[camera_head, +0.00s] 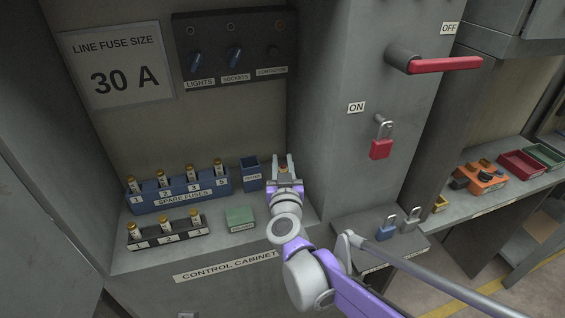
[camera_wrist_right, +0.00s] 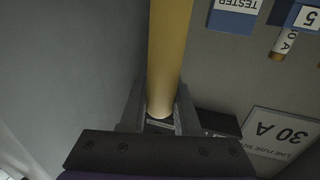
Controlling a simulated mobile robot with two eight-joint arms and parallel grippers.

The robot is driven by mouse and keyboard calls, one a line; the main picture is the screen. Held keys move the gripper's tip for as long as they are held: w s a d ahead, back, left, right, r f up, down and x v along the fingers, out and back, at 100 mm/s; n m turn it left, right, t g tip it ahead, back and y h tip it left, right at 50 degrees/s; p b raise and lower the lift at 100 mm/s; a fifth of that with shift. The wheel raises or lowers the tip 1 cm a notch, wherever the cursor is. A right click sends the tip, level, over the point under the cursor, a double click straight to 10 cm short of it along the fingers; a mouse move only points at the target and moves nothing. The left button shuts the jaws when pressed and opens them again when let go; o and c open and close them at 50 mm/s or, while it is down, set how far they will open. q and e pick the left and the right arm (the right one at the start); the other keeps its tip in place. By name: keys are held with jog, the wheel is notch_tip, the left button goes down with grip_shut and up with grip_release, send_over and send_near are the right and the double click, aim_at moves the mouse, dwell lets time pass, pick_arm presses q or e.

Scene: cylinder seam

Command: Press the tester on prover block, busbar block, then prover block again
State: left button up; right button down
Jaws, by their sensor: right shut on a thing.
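My right gripper (camera_head: 284,178) is shut on the tester, a yellow rod (camera_wrist_right: 168,55) that stands between its fingers in the wrist view. In the head view the gripper mostly hides the tester, beside the blue tester holder (camera_head: 250,176), which looks empty. A small green block (camera_head: 239,217) sits on the cabinet shelf, left of my right forearm and apart from the gripper. Its label is too small to read, so I cannot tell whether it is the prover block. A black block (camera_head: 168,239) with several numbered fuses stands left of it. No block is clearly readable as busbar. My left gripper is not in view.
A blue spare fuse rack (camera_head: 180,198) stands behind the black block. The cabinet side wall (camera_head: 350,100) rises right of the gripper, with a red handle (camera_head: 445,65) and a red padlock (camera_head: 381,149). A grey rod (camera_head: 430,268) crosses the lower right.

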jog(key=shift+f, duration=0.35)
jog(key=shift+s+f+b, duration=0.1)
jog(key=shift+b, duration=0.35)
dwell(1.6)
notch_tip(320, 180, up, 7)
jog(key=p, duration=0.2)
dwell(0.7)
dwell(1.0)
jog(key=s+a+t+b, duration=0.3)
jog(key=s+a, duration=0.3)
jog(key=a, duration=0.6)
jog(key=shift+n, duration=0.4)
jog(key=shift+s+f+b, duration=0.15)
jog(key=shift+f+b, duration=1.8)
jog(key=shift+f, duration=0.55)
jog(key=shift+f+b, duration=0.35)
jog(key=shift+f, duration=0.25)
